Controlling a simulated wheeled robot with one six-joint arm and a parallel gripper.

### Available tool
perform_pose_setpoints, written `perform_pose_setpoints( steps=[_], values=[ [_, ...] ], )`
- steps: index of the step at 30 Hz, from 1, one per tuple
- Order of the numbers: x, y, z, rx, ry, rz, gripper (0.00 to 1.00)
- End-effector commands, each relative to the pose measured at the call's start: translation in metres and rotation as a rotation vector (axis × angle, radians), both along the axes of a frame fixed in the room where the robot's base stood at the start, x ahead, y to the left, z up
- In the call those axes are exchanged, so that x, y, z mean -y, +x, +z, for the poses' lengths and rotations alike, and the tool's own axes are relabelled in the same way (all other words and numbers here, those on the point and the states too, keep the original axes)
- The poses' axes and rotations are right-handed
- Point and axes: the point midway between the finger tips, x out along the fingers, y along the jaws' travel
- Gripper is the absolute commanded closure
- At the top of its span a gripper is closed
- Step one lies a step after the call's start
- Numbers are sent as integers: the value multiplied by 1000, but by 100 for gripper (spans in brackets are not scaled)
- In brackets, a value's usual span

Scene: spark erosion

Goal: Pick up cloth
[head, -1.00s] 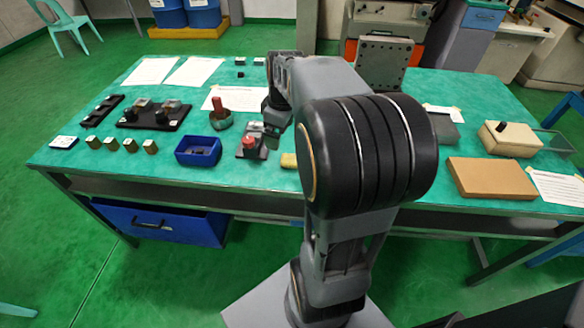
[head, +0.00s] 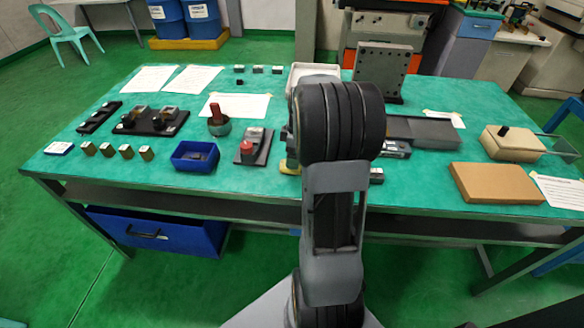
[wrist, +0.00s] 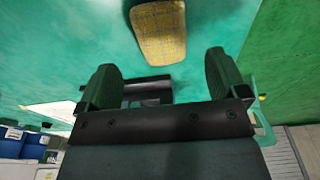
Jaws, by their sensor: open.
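The cloth (wrist: 160,32) is a folded yellow pad with a woven check pattern, flat on the green table top. In the wrist view it lies at the top centre, beyond the fingertips and roughly in line with the gap between them. In the head view only its left end (head: 289,167) shows; my arm hides the rest. My gripper (wrist: 160,64) is open and empty, its two dark fingers apart from the cloth. In the head view my arm hides most of the gripper.
A grey plate with a red knob (head: 248,148) stands left of the cloth, and a blue bin (head: 195,156) further left. Right of my arm are a grey block (head: 425,131) and a brown box (head: 494,183). Bare table lies around the cloth in the wrist view.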

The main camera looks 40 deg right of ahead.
Motion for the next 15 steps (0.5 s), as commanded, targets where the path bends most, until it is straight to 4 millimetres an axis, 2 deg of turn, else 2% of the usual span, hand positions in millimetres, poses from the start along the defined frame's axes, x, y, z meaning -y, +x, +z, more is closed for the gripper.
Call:
perform_pose_setpoints(
  steps=[9, 15],
  values=[
    [-4, 0, -41, -4, 2, 0, 8],
    [-5, 1, -49, -1, 0, 0, 8]
  ],
)
